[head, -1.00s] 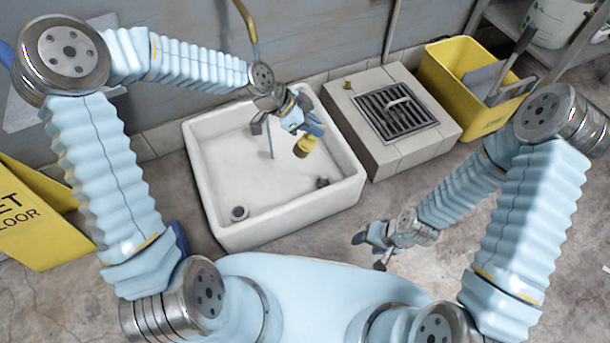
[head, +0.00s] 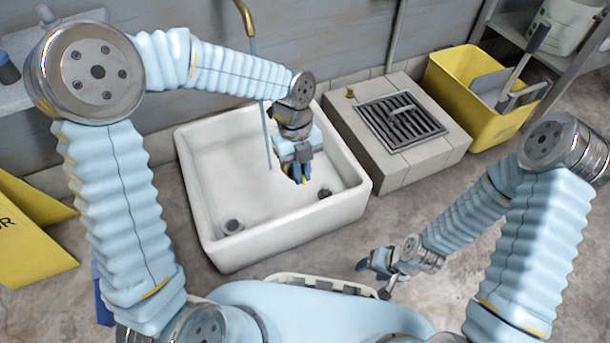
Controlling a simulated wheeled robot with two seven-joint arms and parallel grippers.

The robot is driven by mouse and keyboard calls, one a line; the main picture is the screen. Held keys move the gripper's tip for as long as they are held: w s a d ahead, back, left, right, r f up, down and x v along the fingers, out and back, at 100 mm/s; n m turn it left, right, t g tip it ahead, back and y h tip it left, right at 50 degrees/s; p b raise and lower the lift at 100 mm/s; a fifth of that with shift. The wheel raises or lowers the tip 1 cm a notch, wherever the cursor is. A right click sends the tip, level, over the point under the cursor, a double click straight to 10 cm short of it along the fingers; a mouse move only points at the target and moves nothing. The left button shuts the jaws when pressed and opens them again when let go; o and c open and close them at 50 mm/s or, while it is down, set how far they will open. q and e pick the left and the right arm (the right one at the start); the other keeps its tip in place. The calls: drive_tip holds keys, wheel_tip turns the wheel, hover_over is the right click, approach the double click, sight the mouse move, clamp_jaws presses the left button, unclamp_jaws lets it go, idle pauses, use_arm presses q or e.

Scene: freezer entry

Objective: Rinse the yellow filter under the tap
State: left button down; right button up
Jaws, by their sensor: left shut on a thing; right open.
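My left gripper (head: 298,172) points down inside the white sink (head: 215,180), over its right part. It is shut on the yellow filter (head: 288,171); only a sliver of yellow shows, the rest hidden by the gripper. My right gripper (head: 376,272) is open and empty, low over the floor right of the sink.
A tiled block with a metal drain grate (head: 402,122) stands right of the sink, with a yellow bucket (head: 465,90) beyond it. A yellow floor sign (head: 30,235) is at the left. A white slotted thing (head: 318,283) shows before my body.

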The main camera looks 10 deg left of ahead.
use_arm(q)
drive_tip(key=w+a+f+p, duration=0.1)
drive_tip(key=w+a+f, duration=0.1)
drive_tip(key=w+a, duration=0.3)
drive_tip(key=w+a+f+p, duration=0.1)
drive_tip(key=w+a, duration=0.4)
drive_tip(key=w, duration=0.5)
drive_tip(key=shift+a+f, duration=0.15)
drive_tip(key=shift+f, duration=0.75)
drive_tip(key=shift+w, duration=0.1)
